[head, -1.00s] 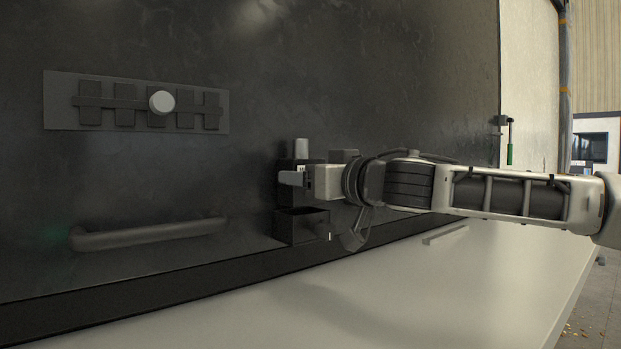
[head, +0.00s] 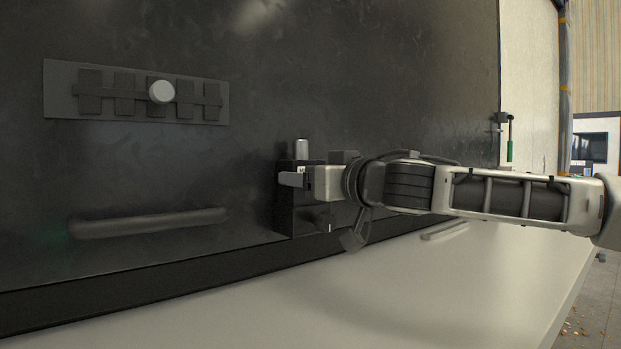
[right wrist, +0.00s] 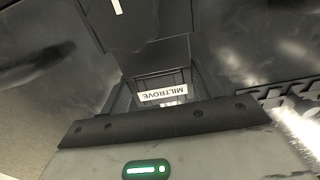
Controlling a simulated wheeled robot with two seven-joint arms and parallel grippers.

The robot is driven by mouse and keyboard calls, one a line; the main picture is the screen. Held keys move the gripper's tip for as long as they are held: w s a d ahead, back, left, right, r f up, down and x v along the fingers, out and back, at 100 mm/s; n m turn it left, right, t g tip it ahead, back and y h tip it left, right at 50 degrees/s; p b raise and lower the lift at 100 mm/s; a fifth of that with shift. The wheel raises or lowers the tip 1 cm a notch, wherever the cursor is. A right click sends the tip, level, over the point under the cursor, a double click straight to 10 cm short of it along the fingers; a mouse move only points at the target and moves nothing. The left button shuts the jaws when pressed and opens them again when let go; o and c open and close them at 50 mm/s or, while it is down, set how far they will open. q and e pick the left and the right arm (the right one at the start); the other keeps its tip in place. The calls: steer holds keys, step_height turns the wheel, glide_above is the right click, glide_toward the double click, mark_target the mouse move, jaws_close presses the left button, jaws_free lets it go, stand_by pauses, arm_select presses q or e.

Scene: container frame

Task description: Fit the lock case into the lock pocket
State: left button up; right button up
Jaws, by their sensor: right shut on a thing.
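The dark lock case (head: 288,205), with a pale cylinder (head: 301,149) at its top, is upright against the dark door in the head view. My right gripper (head: 303,180) reaches it from the right and is shut on it. A small dark knob shows low on this block. The lock pocket cannot be made out separately from the case, so I cannot tell how far the case is inside it. In the right wrist view a white MILTROVE label (right wrist: 164,94) shows upside down between the dark fingers. My left gripper is not in view.
A plate with dark blocks (head: 60,90) and a pale round knob (head: 162,92) is at the upper left of the door. A horizontal handle (head: 150,222) is below it. The pale ledge (head: 400,290) in front is mostly clear, with a small bar (head: 444,230) near its back.

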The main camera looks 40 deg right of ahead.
mark_target(310, 202)
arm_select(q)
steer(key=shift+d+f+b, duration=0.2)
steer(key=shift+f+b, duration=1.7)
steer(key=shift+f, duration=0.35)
arm_select(e)
steer(key=shift+f, duration=2)
steer(key=o, duration=1.2)
steer(key=shift+s, duration=0.1)
steer(key=shift+o, duration=0.8)
steer(key=shift+r, duration=0.1)
arm_select(q)
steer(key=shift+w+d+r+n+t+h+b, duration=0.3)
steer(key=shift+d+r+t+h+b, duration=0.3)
steer(key=shift+b, duration=3.1)
arm_select(e)
steer(key=s+d, duration=0.1)
steer(key=s, duration=1.5)
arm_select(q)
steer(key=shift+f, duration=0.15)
arm_select(e)
steer(key=shift+w, duration=0.1)
